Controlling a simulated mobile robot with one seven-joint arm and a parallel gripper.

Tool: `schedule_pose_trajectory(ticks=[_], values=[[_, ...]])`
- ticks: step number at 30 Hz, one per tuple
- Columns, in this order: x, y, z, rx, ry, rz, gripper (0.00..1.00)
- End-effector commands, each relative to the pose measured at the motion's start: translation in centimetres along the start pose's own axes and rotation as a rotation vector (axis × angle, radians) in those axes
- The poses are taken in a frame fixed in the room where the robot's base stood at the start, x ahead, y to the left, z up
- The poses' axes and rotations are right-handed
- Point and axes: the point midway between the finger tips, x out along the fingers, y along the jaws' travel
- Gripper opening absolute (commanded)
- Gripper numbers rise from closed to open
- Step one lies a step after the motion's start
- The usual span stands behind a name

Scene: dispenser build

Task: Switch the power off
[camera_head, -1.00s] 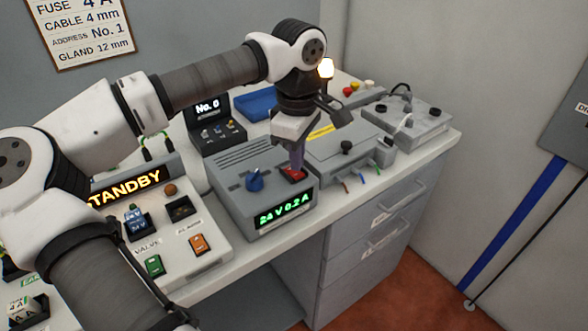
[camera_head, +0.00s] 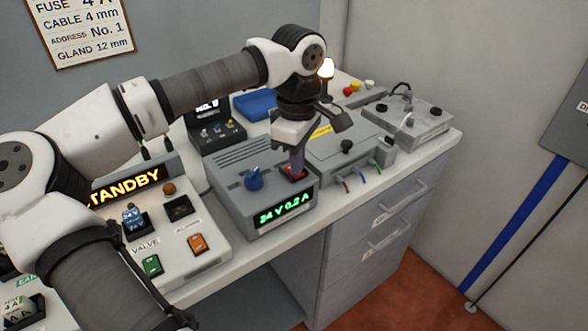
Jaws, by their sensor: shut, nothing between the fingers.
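The grey power supply box (camera_head: 228,189) stands on the bench, with a blue knob (camera_head: 254,178) on its sloped top. Its display (camera_head: 281,214) is lit green and reads 24 V 0.2 A. A red rocker switch (camera_head: 288,173) is to the right of the knob, partly hidden by my fingers. My gripper (camera_head: 297,172) is shut and empty, pointing down with its tips at the switch. I cannot tell whether the tips touch it or are just above it.
A control panel (camera_head: 205,262) with an orange STANDBY display (camera_head: 125,186) is to the left. A grey box (camera_head: 350,158) with coloured wires stands right of the supply. A small black unit (camera_head: 218,135) and a blue tray (camera_head: 256,104) are behind. A lit lamp (camera_head: 327,68) stands near my wrist.

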Motion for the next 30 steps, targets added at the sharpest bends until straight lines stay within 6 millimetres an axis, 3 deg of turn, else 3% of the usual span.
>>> schedule_pose_trajectory(ticks=[16, 30], values=[[0.5, 0.0, 0.0, 0.000, 0.000, -0.001, 0.00], [-3.1, 0.0, 0.0, 0.000, 0.000, 0.000, 0.00]])
